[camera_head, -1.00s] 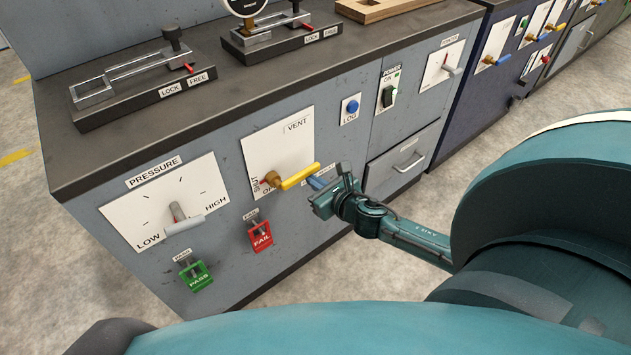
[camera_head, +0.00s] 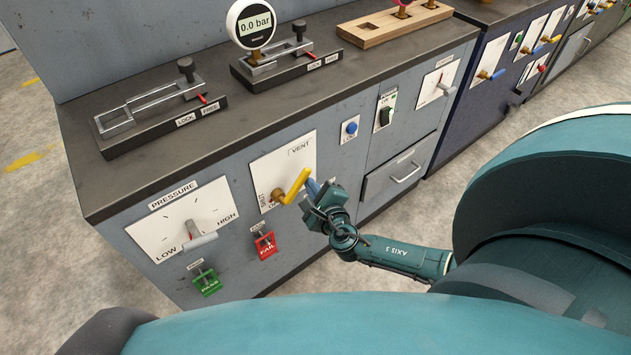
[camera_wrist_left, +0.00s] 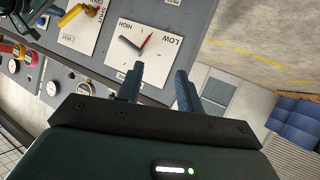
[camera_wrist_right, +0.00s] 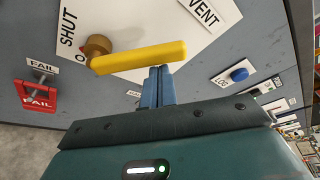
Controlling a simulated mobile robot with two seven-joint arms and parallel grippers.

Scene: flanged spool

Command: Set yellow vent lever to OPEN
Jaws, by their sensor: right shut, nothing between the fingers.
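The yellow vent lever (camera_head: 296,184) sits on a brass hub (camera_head: 278,196) on the white VENT plate (camera_head: 268,168). Its handle points up and right from the hub in the head view. The plate's SHUT label shows left of the hub; the second label below it is mostly hidden. My right gripper (camera_head: 312,188) is at the handle's free end. In the right wrist view its shut, empty fingers (camera_wrist_right: 158,72) are against or just under the yellow handle (camera_wrist_right: 140,57). My left gripper (camera_wrist_left: 155,80) is open and empty, facing the pressure dial plate (camera_wrist_left: 150,62).
A red FAIL tag (camera_head: 265,245) and green PASS tag (camera_head: 206,282) hang below. A blue LOG button (camera_head: 351,128) and power switch (camera_head: 384,117) lie right of the vent plate. A drawer handle (camera_head: 406,172) protrudes nearby. A gauge (camera_head: 252,23) stands on the countertop.

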